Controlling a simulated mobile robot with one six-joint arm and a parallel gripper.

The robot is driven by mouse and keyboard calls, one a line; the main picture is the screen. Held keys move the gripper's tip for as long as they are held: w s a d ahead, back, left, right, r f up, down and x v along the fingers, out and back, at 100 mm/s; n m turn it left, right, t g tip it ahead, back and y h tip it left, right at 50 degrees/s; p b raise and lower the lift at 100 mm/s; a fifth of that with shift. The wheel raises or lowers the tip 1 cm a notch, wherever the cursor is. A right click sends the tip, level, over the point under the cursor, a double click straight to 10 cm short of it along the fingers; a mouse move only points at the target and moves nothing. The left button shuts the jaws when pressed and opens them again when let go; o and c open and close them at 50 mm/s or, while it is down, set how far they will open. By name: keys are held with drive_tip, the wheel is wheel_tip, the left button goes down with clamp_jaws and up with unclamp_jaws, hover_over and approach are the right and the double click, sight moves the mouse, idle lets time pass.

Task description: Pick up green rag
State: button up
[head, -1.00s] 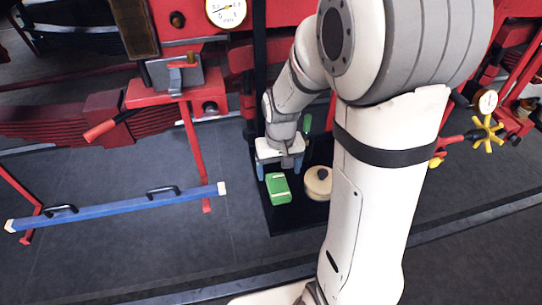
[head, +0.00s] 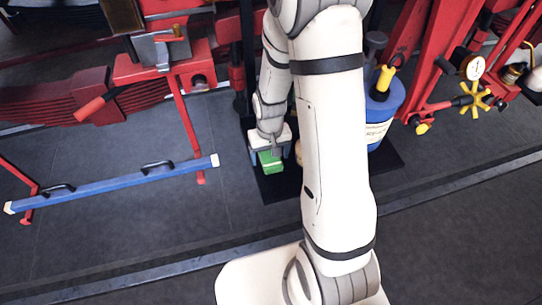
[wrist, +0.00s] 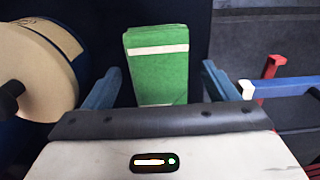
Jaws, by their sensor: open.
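The green rag (head: 271,163) is a folded green block with a pale band, lying on the black mat (head: 290,190). It also shows in the wrist view (wrist: 160,82), upright in the picture between the two blue fingers. My gripper (head: 269,156) is open above and around the rag, with one finger to each side. In the wrist view my gripper (wrist: 161,70) has a gap between each finger and the rag. The rag's near end is hidden behind the gripper body there, and in the head view the gripper covers its far part.
A round beige item (wrist: 45,70) stands left of the rag in the wrist view, close to the left finger. A blue container (head: 383,112) stands behind my arm. A blue bar with black handles (head: 115,183) is to the left. Red machinery fills the back.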

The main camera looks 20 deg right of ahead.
sight(270, 155)
drive_tip(key=c, duration=1.1)
drive_tip(key=shift+r, duration=0.1)
wheel_tip(270, 155, up, 10)
drive_tip(key=shift+f+b, duration=0.1)
drive_tip(key=shift+b, duration=0.6)
